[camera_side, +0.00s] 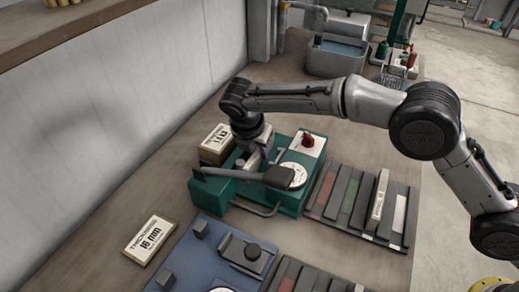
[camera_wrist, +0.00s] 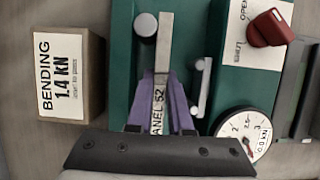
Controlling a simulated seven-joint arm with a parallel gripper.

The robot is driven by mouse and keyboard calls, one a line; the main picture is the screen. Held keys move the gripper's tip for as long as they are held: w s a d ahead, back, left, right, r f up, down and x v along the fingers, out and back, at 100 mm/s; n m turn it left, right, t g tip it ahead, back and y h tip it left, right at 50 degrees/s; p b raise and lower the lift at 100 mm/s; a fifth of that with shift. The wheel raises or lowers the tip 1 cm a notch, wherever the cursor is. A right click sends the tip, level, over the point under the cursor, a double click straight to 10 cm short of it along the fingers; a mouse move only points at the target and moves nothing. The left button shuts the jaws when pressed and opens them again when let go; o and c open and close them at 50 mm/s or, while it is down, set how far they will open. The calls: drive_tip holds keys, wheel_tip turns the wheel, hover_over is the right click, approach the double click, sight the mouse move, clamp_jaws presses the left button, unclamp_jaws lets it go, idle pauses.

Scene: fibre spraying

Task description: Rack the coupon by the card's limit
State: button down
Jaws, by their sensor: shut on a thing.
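The coupon (camera_wrist: 165,40) is a narrow grey strip with a white label, partly readable as "ANEL 52". My gripper (camera_wrist: 160,98), with purple fingers, is shut on it over the green bending tester (camera_wrist: 120,60). I cannot tell whether the coupon rests on the tester's supports. In the side view my gripper (camera_side: 256,155) is at the tester (camera_side: 213,196), and the coupon is hidden. The tester's dial (camera_wrist: 245,132) reads 0.0 kN. The bending card (camera_wrist: 60,78) says "BENDING 1.4 kN" and stands left of the tester. A dark rack (camera_side: 345,205) has red, green and white marked sections.
The tester has a red knob (camera_side: 308,140). Another labelled coupon (camera_side: 378,195) stands in the rack. A blue gauge (camera_side: 215,250) and a "THICKNESS 16 mm" card (camera_side: 150,238) are nearer. A grey tank (camera_side: 336,57) stands behind.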

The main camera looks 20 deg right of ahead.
drive_tip(key=shift+r, duration=0.2)
idle(0.4)
drive_tip(key=shift+r, duration=3.3)
